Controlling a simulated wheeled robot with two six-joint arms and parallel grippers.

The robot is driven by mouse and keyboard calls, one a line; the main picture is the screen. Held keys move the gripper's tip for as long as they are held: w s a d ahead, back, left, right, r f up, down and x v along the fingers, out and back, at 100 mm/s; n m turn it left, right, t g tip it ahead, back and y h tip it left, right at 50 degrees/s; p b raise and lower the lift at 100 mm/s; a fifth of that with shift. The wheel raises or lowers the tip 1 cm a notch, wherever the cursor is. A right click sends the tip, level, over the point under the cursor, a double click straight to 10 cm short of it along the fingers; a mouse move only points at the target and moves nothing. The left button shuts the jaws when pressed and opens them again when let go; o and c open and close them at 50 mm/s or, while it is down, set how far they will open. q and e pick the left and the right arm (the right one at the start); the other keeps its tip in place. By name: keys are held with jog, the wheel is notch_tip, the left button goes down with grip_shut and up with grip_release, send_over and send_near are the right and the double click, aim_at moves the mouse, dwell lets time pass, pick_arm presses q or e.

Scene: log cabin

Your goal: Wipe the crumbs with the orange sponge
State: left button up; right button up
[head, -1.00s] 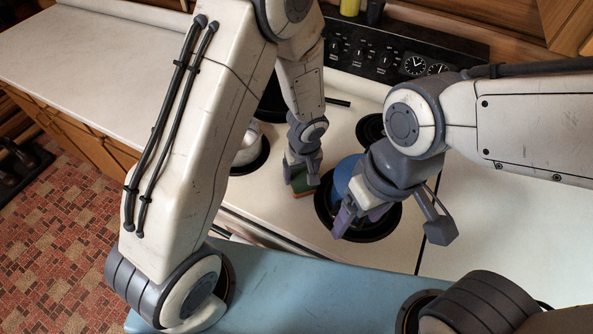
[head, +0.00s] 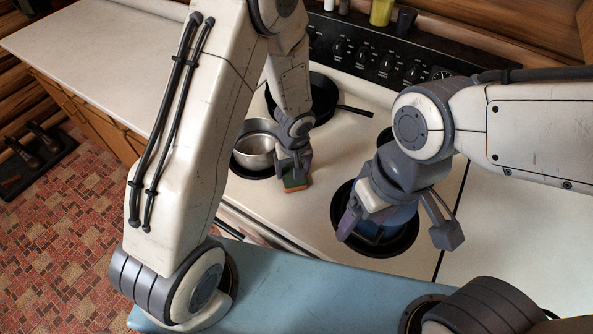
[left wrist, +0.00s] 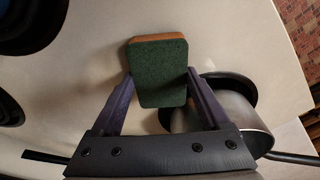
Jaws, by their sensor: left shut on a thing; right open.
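The orange sponge (head: 295,184) has a dark green scouring side, which fills the middle of the left wrist view (left wrist: 158,72), with an orange edge behind it. My left gripper (head: 293,165) is shut on the sponge, one finger on each side, just right of the steel pot. It holds the sponge at or close above the white stovetop; I cannot tell if they touch. My right gripper (head: 398,228) is open over the front burner, with its fingers wide apart. I cannot make out any crumbs; the arms and sponge hide parts of the stovetop.
A steel pot (head: 254,150) stands left of the sponge, with a dark frying pan (head: 318,95) behind. A blue object (head: 402,218) sits in the black front burner (head: 345,236) under my right gripper. Knobs line the back panel (head: 375,52). White counter (head: 85,50) is clear at left.

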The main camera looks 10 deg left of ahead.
aim_at(293, 163)
pick_arm(q)
notch_tip(293, 163, up, 4)
jog(key=shift+s+d+f+p, duration=0.1)
jog(key=shift+f+p, duration=0.1)
jog(key=shift+p, duration=0.95)
jog(key=shift+r+p, duration=0.55)
jog(key=shift+r, duration=0.05)
jog(key=shift+r+p, duration=1.25)
jog(key=shift+r, duration=0.4)
jog(key=shift+f, duration=0.15)
